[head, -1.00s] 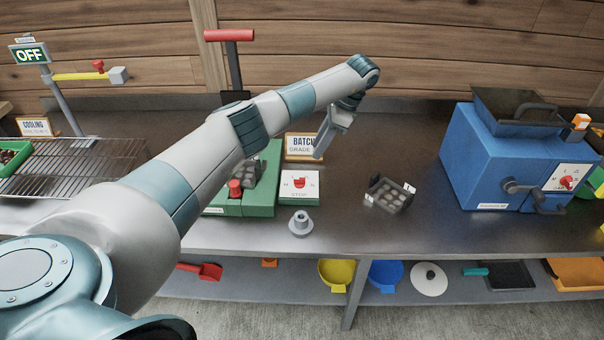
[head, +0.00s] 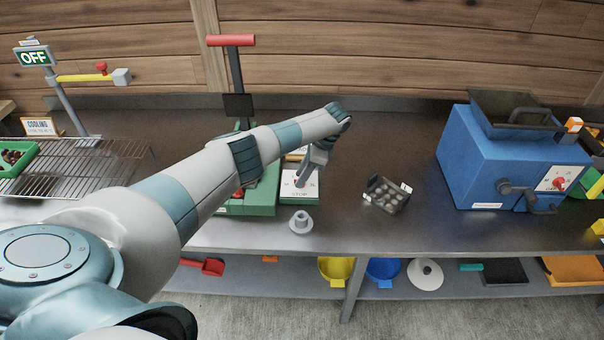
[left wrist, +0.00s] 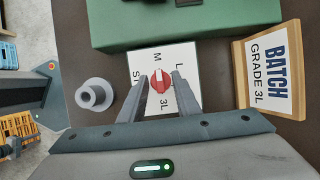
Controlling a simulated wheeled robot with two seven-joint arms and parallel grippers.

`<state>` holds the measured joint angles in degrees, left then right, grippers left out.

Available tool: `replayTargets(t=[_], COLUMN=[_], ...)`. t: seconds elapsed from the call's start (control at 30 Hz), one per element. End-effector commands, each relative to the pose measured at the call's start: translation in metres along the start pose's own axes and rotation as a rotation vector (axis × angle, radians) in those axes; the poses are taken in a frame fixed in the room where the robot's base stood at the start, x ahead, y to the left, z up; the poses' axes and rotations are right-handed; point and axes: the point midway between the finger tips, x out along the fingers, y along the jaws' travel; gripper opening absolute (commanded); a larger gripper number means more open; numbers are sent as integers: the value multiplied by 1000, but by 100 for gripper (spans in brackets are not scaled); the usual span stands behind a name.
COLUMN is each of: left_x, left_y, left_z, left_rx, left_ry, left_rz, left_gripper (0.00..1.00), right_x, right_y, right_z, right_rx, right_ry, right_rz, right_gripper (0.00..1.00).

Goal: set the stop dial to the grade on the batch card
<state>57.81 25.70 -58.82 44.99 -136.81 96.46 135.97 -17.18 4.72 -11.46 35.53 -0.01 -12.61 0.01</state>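A white mark on the knob lies roughly along the M–3L line; I cannot tell which end points. The batch card (left wrist: 268,68) in a wooden frame reads BATCH GRADE 3L. In the head view my left arm mostly covers the card. My left gripper (left wrist: 160,76) is open, one finger on each side of the knob; contact is unclear. In the head view this gripper (head: 300,184) is over the plate (head: 300,194). My right gripper is not in view.
A green machine (head: 246,207) stands beside the dial plate, and a grey flanged piece (head: 300,224) in front. A small dark crate (head: 385,196) with round items lies to the right. A blue machine (head: 480,160) stands farther right. A cooling rack (head: 80,165) is at left.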

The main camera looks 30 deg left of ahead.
Motion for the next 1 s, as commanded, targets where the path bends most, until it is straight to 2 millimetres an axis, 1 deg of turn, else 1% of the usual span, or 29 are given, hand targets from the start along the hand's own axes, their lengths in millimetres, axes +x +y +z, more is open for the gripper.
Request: replayTargets(t=[0.2,0.23,0.27,0.3,0.33,0.37,0.73,1.0], left_x=[0,0,0,0,0,0,0,-1], left_y=[0,0,0,0,0,0,0,1], left_z=[0,0,0,0,0,0,0,1], left_rx=[0,0,0,0,0,0,21,122], left_ry=[0,0,0,0,0,0,0,0], left_rz=[0,0,0,0,0,0,-9,-51], left_gripper=[30,25,18,8,1,0,0,0], right_x=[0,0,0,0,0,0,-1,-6], right_y=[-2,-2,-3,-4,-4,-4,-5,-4], right_z=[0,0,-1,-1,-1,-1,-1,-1], right_rx=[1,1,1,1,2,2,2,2], right_ry=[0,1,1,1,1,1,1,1], right_rz=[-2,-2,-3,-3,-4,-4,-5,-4], right_gripper=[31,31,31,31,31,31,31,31])
